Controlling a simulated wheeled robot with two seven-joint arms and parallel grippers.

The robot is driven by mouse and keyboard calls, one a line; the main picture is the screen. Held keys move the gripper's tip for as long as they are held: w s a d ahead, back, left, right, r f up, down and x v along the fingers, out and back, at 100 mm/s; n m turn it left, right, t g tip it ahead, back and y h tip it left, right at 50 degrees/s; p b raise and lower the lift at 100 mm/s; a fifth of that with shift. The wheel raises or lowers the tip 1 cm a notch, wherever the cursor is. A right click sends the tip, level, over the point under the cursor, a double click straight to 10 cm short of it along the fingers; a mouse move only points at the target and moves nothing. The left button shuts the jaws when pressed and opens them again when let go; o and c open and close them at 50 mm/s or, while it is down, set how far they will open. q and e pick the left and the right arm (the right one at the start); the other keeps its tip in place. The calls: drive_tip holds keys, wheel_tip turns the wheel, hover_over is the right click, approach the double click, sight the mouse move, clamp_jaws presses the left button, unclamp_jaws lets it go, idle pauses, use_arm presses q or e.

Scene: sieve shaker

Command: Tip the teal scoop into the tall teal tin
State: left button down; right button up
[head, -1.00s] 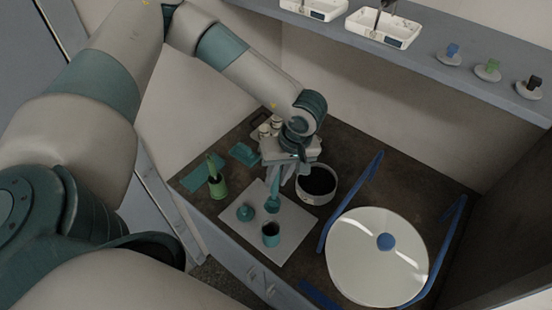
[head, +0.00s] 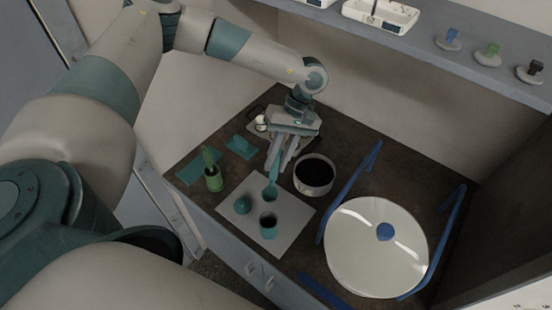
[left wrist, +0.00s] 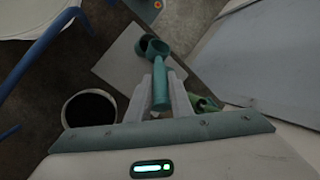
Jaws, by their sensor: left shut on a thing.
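My left gripper (head: 276,168) is shut on the handle of the teal scoop (head: 271,191), whose bowl points down toward the front of the table. In the left wrist view the scoop handle (left wrist: 160,88) lies between the fingers. The tall teal tin (head: 268,228) stands upright on a white mat (head: 290,238), open at the top and dark inside. In the left wrist view the bowl overlaps the tin (left wrist: 145,42). I cannot tell what the bowl holds. My right gripper is not in view.
A pan with dark contents (head: 314,178) is right of the gripper. Blue rails (head: 345,200) and a large white lid (head: 375,270) fill the right side.

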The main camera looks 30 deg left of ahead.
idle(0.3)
use_arm(q)
drive_tip(key=shift+w+f+g+b, duration=0.15)
drive_tip(key=shift+f+g+b, duration=0.15)
drive_tip(key=shift+b, duration=0.2)
drive_tip(key=g+b, duration=0.1)
drive_tip(key=w+f+b, duration=0.1)
drive_tip(key=b, duration=0.1)
drive_tip(key=shift+a+f+g+h, duration=0.15)
drive_tip(key=shift+a+g+h, duration=0.05)
drive_tip(key=shift+g+h, duration=0.2)
drive_tip(key=g+b, duration=0.1)
drive_tip(key=b, duration=0.1)
drive_tip(key=g+b, duration=0.1)
drive_tip(key=b, duration=0.1)
drive_tip(key=shift+w+a+f+m+h, duration=0.2)
drive_tip(key=shift+w+f+m+h, duration=0.1)
drive_tip(key=shift+w+h, duration=0.1)
drive_tip(key=shift+r, duration=0.1)
